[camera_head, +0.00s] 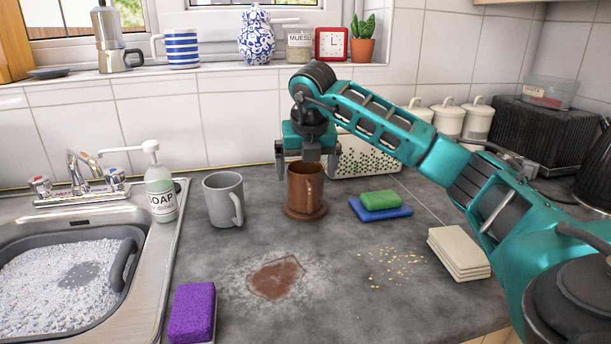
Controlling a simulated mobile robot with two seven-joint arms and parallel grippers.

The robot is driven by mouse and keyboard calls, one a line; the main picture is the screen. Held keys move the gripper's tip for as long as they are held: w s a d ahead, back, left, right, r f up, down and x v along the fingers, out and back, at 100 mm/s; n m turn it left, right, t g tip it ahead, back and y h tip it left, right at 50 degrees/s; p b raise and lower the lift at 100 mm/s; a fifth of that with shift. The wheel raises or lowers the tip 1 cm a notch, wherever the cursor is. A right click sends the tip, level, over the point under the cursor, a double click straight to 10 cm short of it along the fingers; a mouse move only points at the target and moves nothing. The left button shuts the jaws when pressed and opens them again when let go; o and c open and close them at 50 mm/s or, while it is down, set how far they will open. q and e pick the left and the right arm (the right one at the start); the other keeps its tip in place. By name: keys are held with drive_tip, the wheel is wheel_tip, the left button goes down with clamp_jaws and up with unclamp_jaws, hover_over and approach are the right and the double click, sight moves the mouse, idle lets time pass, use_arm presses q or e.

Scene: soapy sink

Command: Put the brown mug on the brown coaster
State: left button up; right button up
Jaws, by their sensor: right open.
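The brown mug (304,188) stands upright on the round brown coaster (304,214), on the grey counter behind the brown stain. Its handle faces toward me, slightly right. My right gripper (307,165) is above and behind the mug, pointing down. Its two fingers are spread wide, one on each side of the mug's rim, and they appear apart from it. My left gripper is not in view.
A grey mug (223,199) stands close left of the coaster. Green and blue sponges (381,205) lie to the right. A soap bottle (160,191), a sink with a grey tub (70,280), a purple sponge (193,312) and a cream stack (459,253) surround the stained, crumb-strewn counter.

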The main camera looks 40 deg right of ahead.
drive_tip(key=p+v, duration=0.1)
drive_tip(key=v, duration=0.8)
drive_tip(key=shift+f, duration=0.15)
